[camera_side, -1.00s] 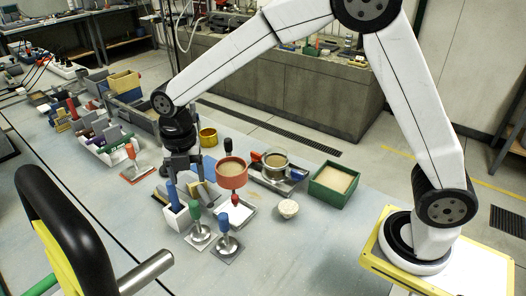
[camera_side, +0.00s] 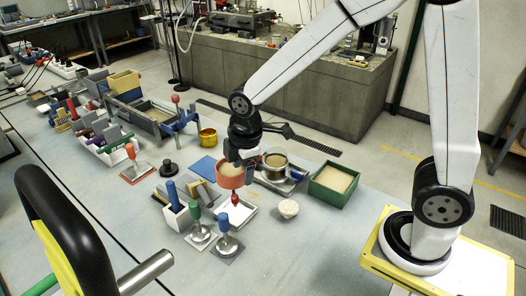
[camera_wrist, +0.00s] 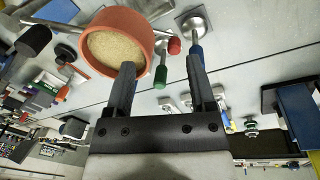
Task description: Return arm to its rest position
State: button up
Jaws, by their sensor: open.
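My gripper (camera_side: 240,158) hangs in the middle of the bench in the side view, close to a red bowl of sand (camera_side: 231,180). Its jaws are open and nothing is between them. In the wrist view, the two fingers of my gripper (camera_wrist: 160,75) are apart, and the red bowl (camera_wrist: 117,62) shows beside the left finger. Whether a finger touches the bowl I cannot tell.
Open bench lies at the front right.

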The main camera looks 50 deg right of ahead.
jog(key=s+d+f+m+t, duration=0.1)
jog(key=s+d+f+m, duration=0.1)
jog(key=s+d+m, duration=0.3)
jog(key=shift+s+d+f+m, duration=0.15)
jog(key=shift+s+f+m, duration=0.25)
jog(key=shift+s+m, duration=2.65)
jog(key=shift+w+m, duration=0.95)
jog(key=shift+w, duration=0.05)
